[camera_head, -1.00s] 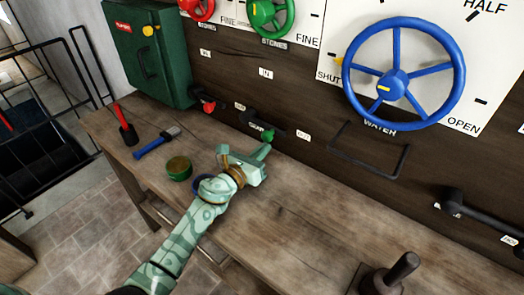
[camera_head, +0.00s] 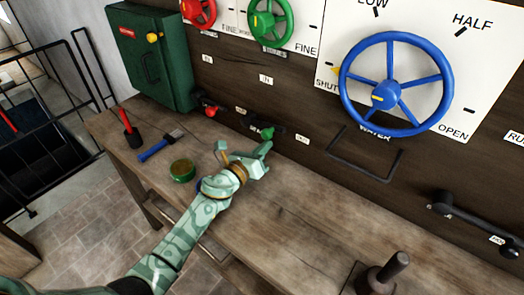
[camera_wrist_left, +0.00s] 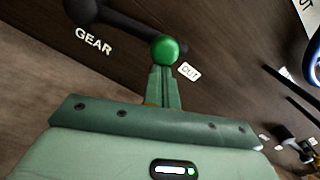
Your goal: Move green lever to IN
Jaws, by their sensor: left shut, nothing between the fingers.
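The green lever shows in the left wrist view as a black arm with a round green knob (camera_wrist_left: 165,50). Its pivot is by the GEAR label (camera_wrist_left: 93,40), and the knob end is beside the OUT label (camera_wrist_left: 188,71). In the head view the knob (camera_head: 268,134) is low on the dark panel, with the IN label (camera_head: 266,79) above it. My left gripper (camera_head: 265,148) is shut and empty, its fingertips (camera_wrist_left: 163,75) right at the knob. I cannot tell whether they touch. My right gripper is out of view.
A red-knobbed lever (camera_head: 210,110) is to the left on the panel. A black rail (camera_head: 365,175) sticks out to the right, below the blue wheel (camera_head: 395,85). A tin (camera_head: 182,170), a blue-handled tool (camera_head: 155,150) and a red-handled tool (camera_head: 130,132) stand or lie on the bench (camera_head: 300,220).

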